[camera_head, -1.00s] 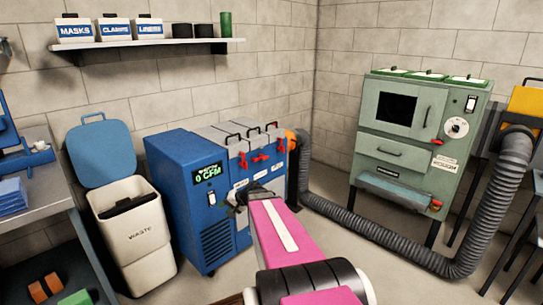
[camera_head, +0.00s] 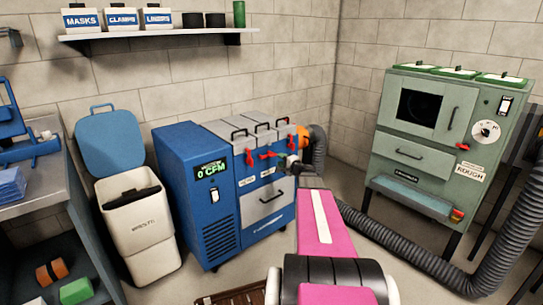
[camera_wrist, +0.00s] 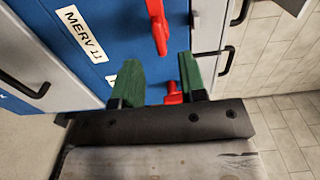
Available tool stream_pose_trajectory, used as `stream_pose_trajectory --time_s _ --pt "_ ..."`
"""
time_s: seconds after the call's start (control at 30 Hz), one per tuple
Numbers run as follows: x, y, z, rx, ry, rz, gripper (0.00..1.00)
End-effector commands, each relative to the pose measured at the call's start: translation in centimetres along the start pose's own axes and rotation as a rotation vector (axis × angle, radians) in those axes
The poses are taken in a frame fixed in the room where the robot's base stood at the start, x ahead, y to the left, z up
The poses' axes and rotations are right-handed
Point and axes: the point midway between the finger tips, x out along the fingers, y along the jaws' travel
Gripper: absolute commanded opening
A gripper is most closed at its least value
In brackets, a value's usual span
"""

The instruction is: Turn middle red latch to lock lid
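The blue filter cabinet (camera_head: 208,205) has three red latches on its upper front. The left latch (camera_head: 250,157) points up and down. The middle latch (camera_head: 268,155) lies roughly sideways. The right latch (camera_head: 292,143) is beside my gripper (camera_head: 292,165), at the cabinet's right end. In the wrist view my gripper (camera_wrist: 164,80) is open, its green fingers apart. A red latch (camera_wrist: 173,93), seemingly the right one, shows between and beyond them; contact cannot be told. Another latch (camera_wrist: 158,25), likely the middle one, is above the fingers, near the MERV 11 label (camera_wrist: 85,33).
Black-handled grey lids (camera_head: 240,128) top the cabinet, with a drawer (camera_head: 266,202) below. A grey hose (camera_head: 318,150) leaves its right side. A white waste bin (camera_head: 140,225) stands left; a green machine (camera_head: 420,150) stands right. Floor shows in front of the cabinet.

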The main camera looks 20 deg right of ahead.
Motion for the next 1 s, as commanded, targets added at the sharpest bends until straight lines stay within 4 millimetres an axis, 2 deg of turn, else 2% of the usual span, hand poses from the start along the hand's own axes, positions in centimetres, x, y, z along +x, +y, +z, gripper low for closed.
stream_pose_trajectory --time_s 0.1,0.4,0.57,0.8,0.83,0.93,1.0 --pt "2.3 0.1 -0.1 0.000 -0.003 -0.001 0.38" --pt "7.3 0.1 -0.1 0.000 -0.002 0.000 0.38" --pt "8.3 0.0 0.1 0.000 -0.002 0.000 0.38" --pt "8.4 0.0 0.1 0.000 -0.002 0.000 0.38" --pt "8.4 0.0 0.1 0.000 -0.002 0.000 0.32" --pt "8.4 0.0 0.1 0.000 -0.002 0.000 0.00" --pt "8.4 0.0 0.1 0.000 -0.002 0.001 0.00"
